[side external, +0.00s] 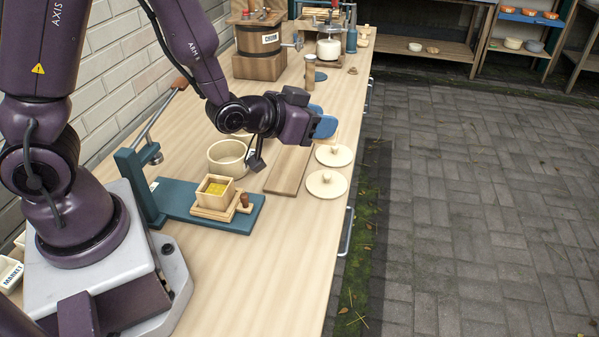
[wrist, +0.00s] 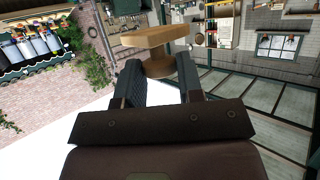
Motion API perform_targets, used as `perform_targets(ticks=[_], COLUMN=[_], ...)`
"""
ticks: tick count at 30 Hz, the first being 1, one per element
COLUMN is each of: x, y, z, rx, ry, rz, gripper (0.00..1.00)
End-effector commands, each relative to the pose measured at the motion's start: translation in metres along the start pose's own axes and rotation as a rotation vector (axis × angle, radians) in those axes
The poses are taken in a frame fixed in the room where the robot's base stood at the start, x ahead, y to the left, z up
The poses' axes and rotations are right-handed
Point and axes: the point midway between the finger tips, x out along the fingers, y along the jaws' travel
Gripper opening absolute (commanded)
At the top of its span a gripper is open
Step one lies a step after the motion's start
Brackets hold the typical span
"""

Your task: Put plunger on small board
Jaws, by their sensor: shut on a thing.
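My gripper (side external: 325,123) is raised over the table and turned sideways, with blue fingers. In the wrist view its two fingers close around a light wooden piece (wrist: 158,36), a flat plate on a narrower stem, which looks like the plunger. In the side view this piece is mostly hidden by the fingers. A flat brown board (side external: 289,171) lies bare on the table below my gripper. A smaller pale board (side external: 225,213) lies on the teal press base, under a square wooden box with yellow contents (side external: 217,188). I cannot tell which is the small board.
The teal press (side external: 180,198) with its raised lever stands at the left. A cream bowl (side external: 227,156) is behind the box. Two round knobbed lids (side external: 334,155) (side external: 326,183) lie right of the brown board. A churn (side external: 258,45) stands at the back. The front tabletop is clear.

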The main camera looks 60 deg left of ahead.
Motion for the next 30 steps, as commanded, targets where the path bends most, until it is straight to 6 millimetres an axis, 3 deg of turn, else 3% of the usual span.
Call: perform_targets(ticks=[6,11,21,26,30], x=[0.036,0.046,0.029,0.021,0.023], y=[-0.025,-0.052,-0.096,-0.103,-0.105], z=[0.028,0.046,0.075,0.077,0.095], rx=[-0.112,-0.213,-0.402,-0.443,-0.448], ry=[-0.002,0.0,0.003,0.001,-0.002], rz=[-0.278,-0.52,-0.97,-1.065,-1.09], gripper=[0.12,0.12,0.12,0.12,0.12])
